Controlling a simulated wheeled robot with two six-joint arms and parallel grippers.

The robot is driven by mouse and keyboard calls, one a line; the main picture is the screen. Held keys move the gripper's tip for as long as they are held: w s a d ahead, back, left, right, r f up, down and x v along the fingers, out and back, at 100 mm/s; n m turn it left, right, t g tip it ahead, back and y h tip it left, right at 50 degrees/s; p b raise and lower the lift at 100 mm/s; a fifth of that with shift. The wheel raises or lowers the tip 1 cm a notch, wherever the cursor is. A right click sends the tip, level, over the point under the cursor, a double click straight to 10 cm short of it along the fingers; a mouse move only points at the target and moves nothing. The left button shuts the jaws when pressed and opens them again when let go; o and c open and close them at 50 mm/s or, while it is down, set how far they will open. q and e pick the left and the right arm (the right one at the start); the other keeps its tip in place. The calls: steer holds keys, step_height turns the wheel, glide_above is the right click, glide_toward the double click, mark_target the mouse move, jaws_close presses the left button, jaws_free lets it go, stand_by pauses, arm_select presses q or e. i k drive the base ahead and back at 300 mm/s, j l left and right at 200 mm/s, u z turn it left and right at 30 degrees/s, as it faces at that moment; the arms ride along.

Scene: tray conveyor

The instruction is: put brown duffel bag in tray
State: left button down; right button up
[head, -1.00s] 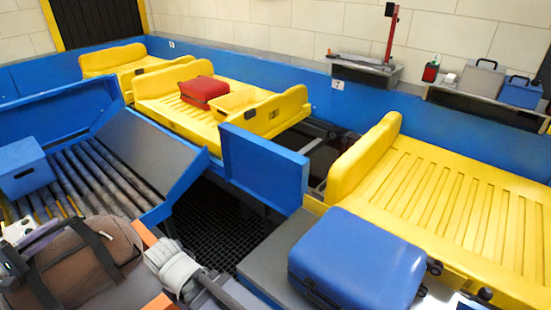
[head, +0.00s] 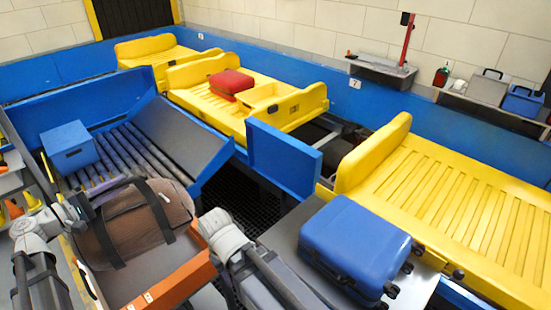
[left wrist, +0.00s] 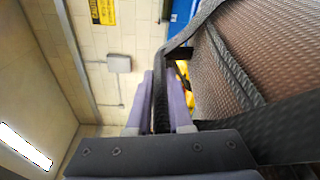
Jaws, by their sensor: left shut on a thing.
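The brown duffel bag (head: 150,215) with dark straps is at the lower left of the head view. My left gripper (head: 82,207) is at its left end, shut on a dark strap; in the left wrist view the purple fingers (left wrist: 160,105) pinch that strap, with the bag's woven side (left wrist: 262,55) to the right. The bag is over an orange-edged grey surface (head: 160,285); I cannot tell whether it touches it. The yellow slatted trays (head: 455,185) stand on the conveyor, the nearest right one empty. My right arm shows at lower middle, its fingers hidden.
A blue suitcase (head: 355,240) lies on a grey plate before the near tray. A red suitcase (head: 231,82) sits in a farther tray. A blue box (head: 69,147) is on the rollers (head: 128,150). A blue panel (head: 282,158) stands between trays.

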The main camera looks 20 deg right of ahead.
mark_target(525, 250)
steer(key=k+l+z, duration=0.3)
steer(key=k, duration=0.2)
steer(key=k+l+z, duration=0.5)
steer(key=l+z, duration=0.2)
steer(key=l, duration=0.3)
steer(key=k+l+z, duration=0.1)
steer(key=l+z, duration=0.25)
steer(key=l, duration=0.35)
steer(key=i+l+z, duration=0.25)
steer(key=i, duration=0.15)
steer(key=i+l+z, duration=0.25)
steer(key=i, duration=0.15)
steer(key=i+z, duration=0.25)
steer(key=i, duration=0.15)
